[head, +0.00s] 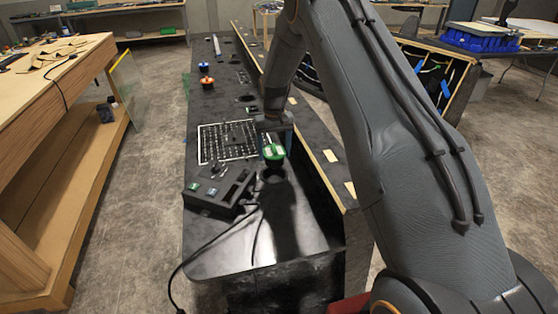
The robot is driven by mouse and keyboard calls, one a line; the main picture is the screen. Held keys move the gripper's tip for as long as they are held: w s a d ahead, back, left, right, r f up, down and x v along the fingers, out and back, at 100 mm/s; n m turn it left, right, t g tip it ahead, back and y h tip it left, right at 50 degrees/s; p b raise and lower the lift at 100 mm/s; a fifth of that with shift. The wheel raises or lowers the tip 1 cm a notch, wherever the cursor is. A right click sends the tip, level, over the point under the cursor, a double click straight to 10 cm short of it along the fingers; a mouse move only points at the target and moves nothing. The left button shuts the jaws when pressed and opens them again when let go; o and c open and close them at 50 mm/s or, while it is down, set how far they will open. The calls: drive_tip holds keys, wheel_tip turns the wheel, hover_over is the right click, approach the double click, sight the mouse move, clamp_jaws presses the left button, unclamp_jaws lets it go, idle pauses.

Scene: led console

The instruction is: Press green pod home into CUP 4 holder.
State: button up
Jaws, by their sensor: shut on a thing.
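The green pod (273,152) has a pale top and is near the right side of the dark console (305,238). My gripper (274,141) comes down over it from the far side and is shut on it. The pod looks upright. Just below it in the picture is a dark round holder (272,176), partly in shadow. I cannot tell whether the pod is above the holder or touching its rim. No CUP 4 label is readable.
A black box with small screens (208,191) and a cable is left of the holder. A gridded panel (213,144) lies beyond it.

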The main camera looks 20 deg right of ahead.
drive_tip(key=shift+w, duration=0.4)
drive_tip(key=shift+f+b, duration=0.75)
drive_tip(key=shift+f, duration=1.8)
drive_tip(key=shift+f+b, duration=1.2)
drive_tip(key=shift+f, duration=0.9)
drive_tip(key=o, duration=1.1)
drive_tip(key=shift+s, duration=0.1)
drive_tip(key=shift+o, duration=0.2)
wheel_tip(320, 180, up, 7)
drive_tip(key=shift+d+r+b, duration=0.1)
drive_tip(key=shift+r+b, duration=0.05)
drive_tip(key=shift+b, duration=0.95)
drive_tip(key=shift+r, duration=0.35)
